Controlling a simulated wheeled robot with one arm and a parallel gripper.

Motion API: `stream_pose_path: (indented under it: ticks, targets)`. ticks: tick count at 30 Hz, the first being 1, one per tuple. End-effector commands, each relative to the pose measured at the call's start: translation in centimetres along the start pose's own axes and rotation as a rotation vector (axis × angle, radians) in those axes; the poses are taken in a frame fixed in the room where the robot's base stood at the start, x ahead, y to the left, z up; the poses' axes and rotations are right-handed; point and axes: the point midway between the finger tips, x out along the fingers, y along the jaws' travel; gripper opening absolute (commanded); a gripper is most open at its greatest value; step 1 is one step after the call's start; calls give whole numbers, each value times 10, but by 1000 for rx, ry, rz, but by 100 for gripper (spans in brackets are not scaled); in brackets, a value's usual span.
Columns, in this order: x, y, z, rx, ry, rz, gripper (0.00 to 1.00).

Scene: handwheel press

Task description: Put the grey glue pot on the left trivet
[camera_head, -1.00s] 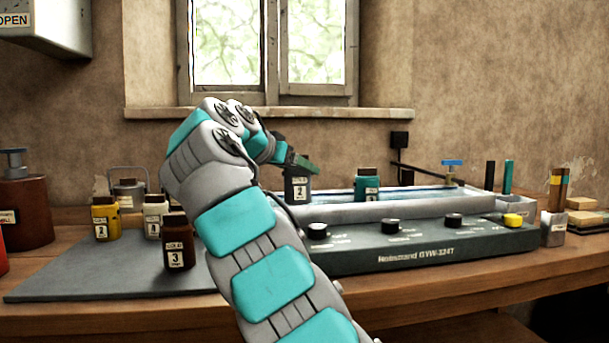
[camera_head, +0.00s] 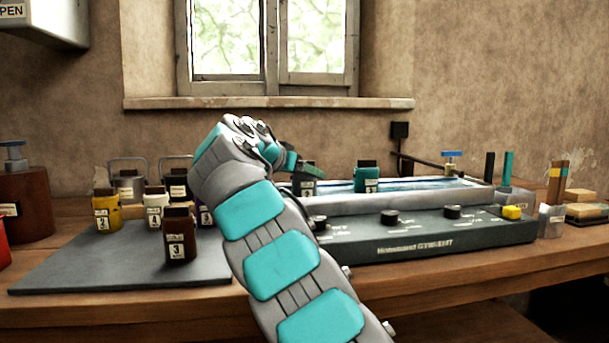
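The grey glue pot (camera_head: 307,188), with a label reading 2, is at my gripper (camera_head: 304,168), over the left end of the long grey bath. A dark finger crosses its top, and my gripper appears shut on it. The pot's base is hidden at the bath rim, so I cannot tell whether it touches anything. A teal pot (camera_head: 366,180) stands to its right in the bath. I cannot make out the left trivet clearly.
The grey bath (camera_head: 400,205) stands behind a control panel (camera_head: 430,240) with knobs. On the dark mat (camera_head: 120,268) are a yellow pot (camera_head: 107,212), a white pot (camera_head: 156,210) and a brown pot (camera_head: 180,235). My arm hides the middle of the bench.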

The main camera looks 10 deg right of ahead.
Motion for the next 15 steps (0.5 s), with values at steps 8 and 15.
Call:
stream_pose_path:
  ticks: [8,15]
  targets:
    - [-1,0,0,2,2,-1,0]
    - [0,0,1,1,0,-1,93]
